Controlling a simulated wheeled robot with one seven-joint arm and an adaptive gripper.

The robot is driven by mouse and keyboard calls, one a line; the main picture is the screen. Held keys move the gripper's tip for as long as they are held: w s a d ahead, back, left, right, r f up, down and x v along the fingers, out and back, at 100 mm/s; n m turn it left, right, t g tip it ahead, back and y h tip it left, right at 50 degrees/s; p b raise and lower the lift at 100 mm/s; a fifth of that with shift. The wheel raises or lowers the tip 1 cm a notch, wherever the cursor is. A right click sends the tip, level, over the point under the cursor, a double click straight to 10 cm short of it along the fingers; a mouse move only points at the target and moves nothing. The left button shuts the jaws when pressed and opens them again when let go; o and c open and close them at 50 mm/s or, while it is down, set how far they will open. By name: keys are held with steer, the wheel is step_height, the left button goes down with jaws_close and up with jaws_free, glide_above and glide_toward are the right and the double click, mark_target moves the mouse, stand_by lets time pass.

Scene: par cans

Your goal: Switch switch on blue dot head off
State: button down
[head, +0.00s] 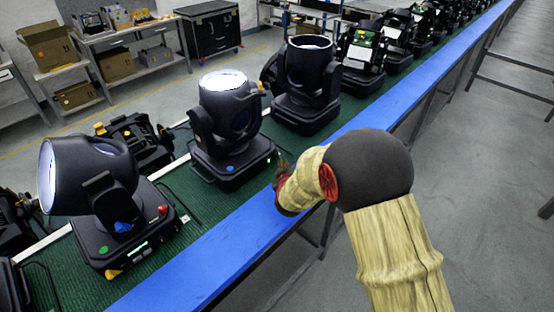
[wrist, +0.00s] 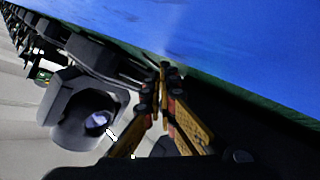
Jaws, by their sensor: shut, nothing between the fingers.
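The blue dot head (head: 229,110) stands on the green belt in the middle of the head view, its bright lens facing up. Its blue dot (head: 230,168) is on the front of the black base. A small greenish light (head: 269,159) shows at the base's right end; I cannot make out the switch's position. My gripper (head: 281,162) is just right of that end, above the blue rail; I cannot tell whether it touches the base. In the wrist view my gripper (wrist: 164,70) is shut and empty, its fingertips together near a dark base.
A green dot head (head: 90,175) with a red button stands at the front left. Another head (head: 303,75) stands behind, and several more line the belt. The blue rail (head: 240,232) runs along the belt's near edge. Open grey floor lies to the right.

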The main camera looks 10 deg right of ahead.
steer(key=shift+w+a, duration=0.1)
steer(key=shift+w+a, duration=0.15)
steer(key=shift+w, duration=0.05)
steer(key=shift+w+a, duration=0.15)
steer(key=shift+w, duration=0.15)
stand_by(1.0)
steer(key=shift+s, duration=0.1)
steer(key=shift+s+d, duration=0.4)
steer(key=shift+s, duration=0.15)
steer(key=shift+s+d+r, duration=0.2)
steer(key=shift+s+d, duration=0.55)
steer(key=shift+s, duration=0.25)
steer(key=shift+s+d+r, duration=0.15)
steer(key=shift+s+d, duration=0.55)
steer(key=shift+s, duration=0.3)
